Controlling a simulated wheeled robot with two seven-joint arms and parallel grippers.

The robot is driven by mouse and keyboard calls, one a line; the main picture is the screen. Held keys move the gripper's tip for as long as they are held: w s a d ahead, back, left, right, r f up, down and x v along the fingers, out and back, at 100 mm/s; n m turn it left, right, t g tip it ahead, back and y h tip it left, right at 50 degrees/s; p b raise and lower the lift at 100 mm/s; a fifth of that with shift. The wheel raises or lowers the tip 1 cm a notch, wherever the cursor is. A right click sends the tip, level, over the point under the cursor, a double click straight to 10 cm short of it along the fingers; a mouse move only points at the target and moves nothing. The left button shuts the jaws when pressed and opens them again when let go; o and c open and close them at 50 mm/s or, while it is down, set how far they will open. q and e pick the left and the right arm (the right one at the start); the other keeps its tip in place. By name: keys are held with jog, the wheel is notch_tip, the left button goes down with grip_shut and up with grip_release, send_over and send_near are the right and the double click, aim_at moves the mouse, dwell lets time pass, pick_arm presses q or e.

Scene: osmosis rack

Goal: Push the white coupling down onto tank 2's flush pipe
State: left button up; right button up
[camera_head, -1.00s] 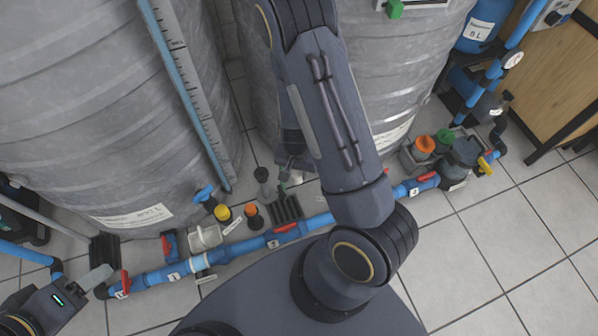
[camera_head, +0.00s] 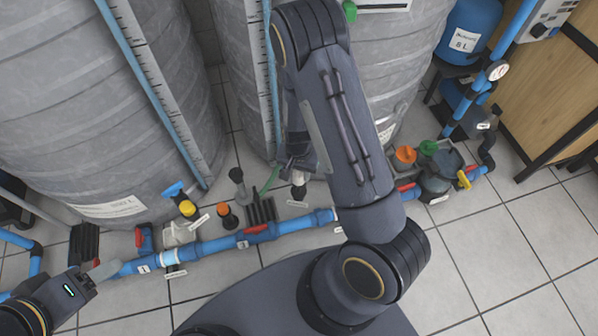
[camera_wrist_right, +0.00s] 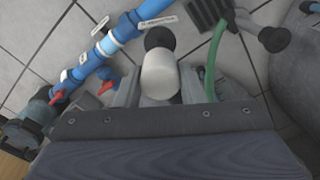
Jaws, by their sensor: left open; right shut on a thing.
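The white coupling (camera_wrist_right: 160,78) is between my right gripper's fingers (camera_wrist_right: 160,92) in the right wrist view, and the gripper is shut on it. A dark round pipe end (camera_wrist_right: 159,38) shows just beyond the coupling; I cannot tell whether they touch. In the head view, the right gripper (camera_head: 296,164) is low in front of the middle tank (camera_head: 232,85), partly hidden by my right arm. The coupling (camera_head: 299,177) shows as a small pale piece above a dark stub (camera_head: 299,192). My left gripper (camera_head: 103,271) is open at the lower left, beside the blue pipe.
A blue pipe (camera_head: 215,246) with red-handled valves runs along the floor before the tanks. A green hose (camera_wrist_right: 212,58) passes close beside the right gripper. Yellow- and orange-capped fittings (camera_head: 187,208) stand left of it. Tiled floor (camera_head: 490,240) is clear at right.

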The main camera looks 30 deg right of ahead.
aim_at(298, 189)
jog(key=shift+f+b, duration=2.4)
jog(key=shift+f, duration=0.45)
jog(key=shift+f, duration=0.45)
jog(key=o, duration=1)
notch_tip(298, 189, up, 7)
jog(key=p, duration=0.3)
jog(key=shift+r+p, duration=0.4)
jog(key=shift+r, duration=0.05)
